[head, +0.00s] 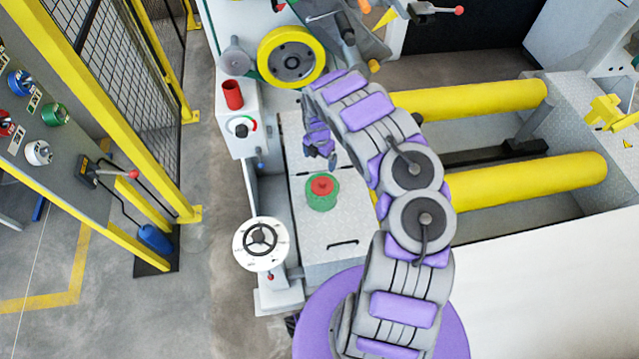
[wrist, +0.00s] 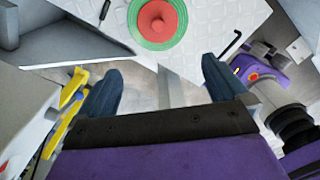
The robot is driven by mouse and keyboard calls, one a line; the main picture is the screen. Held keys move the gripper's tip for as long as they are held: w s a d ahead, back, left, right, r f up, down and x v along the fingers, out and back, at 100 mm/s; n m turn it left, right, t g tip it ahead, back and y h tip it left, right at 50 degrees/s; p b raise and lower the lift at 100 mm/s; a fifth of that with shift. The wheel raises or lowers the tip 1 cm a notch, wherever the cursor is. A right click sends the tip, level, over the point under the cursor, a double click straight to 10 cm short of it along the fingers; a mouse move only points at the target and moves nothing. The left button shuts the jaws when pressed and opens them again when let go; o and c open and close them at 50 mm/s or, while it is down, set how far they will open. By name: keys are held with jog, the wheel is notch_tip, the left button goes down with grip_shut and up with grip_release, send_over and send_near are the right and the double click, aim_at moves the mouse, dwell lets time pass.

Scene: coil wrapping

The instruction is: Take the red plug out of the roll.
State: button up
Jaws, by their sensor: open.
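The red plug (head: 322,186) sits in the top of the green roll (head: 321,202), which stands on the grey checkered-plate box. In the wrist view the red plug (wrist: 158,22) shows at the top, with a small knob in its middle, inside the ring of the green roll (wrist: 178,38). My gripper (head: 326,158) is above and a little behind the roll in the head view. In the wrist view my gripper (wrist: 166,85) has its two dark blue fingers wide apart with nothing between them. It is apart from the plug.
A white handwheel (head: 260,243) is at the front left of the roll. A black handle (head: 342,244) lies on the box top (head: 345,215). Yellow rollers (head: 530,180) are at the right.

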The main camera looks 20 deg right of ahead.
jog(key=a, duration=0.1)
jog(key=b, duration=0.2)
send_near(323, 182)
jog(key=f+b, duration=0.1)
jog(key=f, duration=0.1)
jog(key=a+f+b, duration=0.1)
jog(key=f, duration=0.2)
jog(key=shift+s+a+b, duration=0.2)
jog(key=shift+a+b, duration=0.05)
jog(key=shift+b, duration=0.05)
jog(key=shift+d+f, duration=0.15)
jog(key=shift+d, duration=0.15)
jog(key=d+f+b, duration=0.1)
jog(key=f+b, duration=0.1)
jog(key=f, duration=0.1)
jog(key=shift+w+d+y, duration=0.15)
jog(key=shift+d+y, duration=0.15)
jog(key=shift+d, duration=0.1)
jog(key=shift+a+f+b, duration=0.15)
jog(key=shift+a+f, duration=0.05)
jog(key=shift+f, duration=0.3)
jog(key=shift+a+f+b, duration=0.15)
jog(key=shift+a+f, duration=0.1)
jog(key=shift+f, duration=0.25)
jog(key=shift+a, duration=0.3)
jog(key=shift+d, duration=0.5)
jog(key=c, duration=0.6)
jog(key=shift+a, duration=0.1)
jog(key=shift+c, duration=0.5)
